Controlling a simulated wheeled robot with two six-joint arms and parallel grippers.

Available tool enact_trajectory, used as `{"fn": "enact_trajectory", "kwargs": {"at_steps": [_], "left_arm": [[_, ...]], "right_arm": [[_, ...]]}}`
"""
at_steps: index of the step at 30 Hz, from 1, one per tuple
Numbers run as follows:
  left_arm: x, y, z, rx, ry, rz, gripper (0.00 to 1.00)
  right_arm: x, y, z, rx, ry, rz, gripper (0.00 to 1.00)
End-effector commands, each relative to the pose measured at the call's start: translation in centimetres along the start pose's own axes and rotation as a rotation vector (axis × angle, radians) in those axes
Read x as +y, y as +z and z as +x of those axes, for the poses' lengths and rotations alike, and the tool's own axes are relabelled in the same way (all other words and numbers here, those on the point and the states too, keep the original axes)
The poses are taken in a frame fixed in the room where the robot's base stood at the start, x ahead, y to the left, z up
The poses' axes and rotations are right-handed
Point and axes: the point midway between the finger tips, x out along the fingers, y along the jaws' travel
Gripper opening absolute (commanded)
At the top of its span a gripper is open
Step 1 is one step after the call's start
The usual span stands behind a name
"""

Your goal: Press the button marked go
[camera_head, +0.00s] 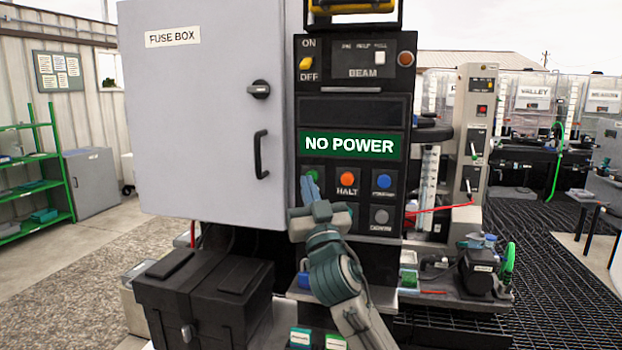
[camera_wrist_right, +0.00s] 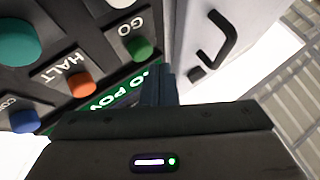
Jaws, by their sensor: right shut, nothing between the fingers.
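The green button marked GO (camera_wrist_right: 140,48) sits on the black control panel (camera_head: 363,258). In the head view my right gripper's fingertips (camera_head: 309,182) cover most of it and its label. My right gripper is shut and empty, its fingers pointing at the panel. In the right wrist view the fingertips (camera_wrist_right: 158,80) are close to the green button, a little below and right of it in the picture. I cannot tell whether they touch the panel. The orange HALT button (camera_head: 347,179) is right of GO. My left gripper is not in view.
A blue button (camera_head: 384,181) and a grey button (camera_head: 382,216) are farther right. The display above (camera_head: 351,146) reads NO POWER. A yellow ON/OFF switch (camera_head: 306,63) is higher up. The grey fuse box (camera_head: 205,110) with handle stands left. A black case (camera_head: 200,305) is below it.

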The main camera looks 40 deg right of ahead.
Motion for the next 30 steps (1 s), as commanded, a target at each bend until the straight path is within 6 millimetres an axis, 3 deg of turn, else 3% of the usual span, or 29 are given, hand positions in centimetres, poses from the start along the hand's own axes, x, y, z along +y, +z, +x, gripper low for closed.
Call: {"fn": "enact_trajectory", "kwargs": {"at_steps": [30], "left_arm": [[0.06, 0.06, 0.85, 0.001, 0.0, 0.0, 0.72]], "right_arm": [[0.5, 0.49, 0.68, 0.0, 0.0, 0.0, 0.0]]}}
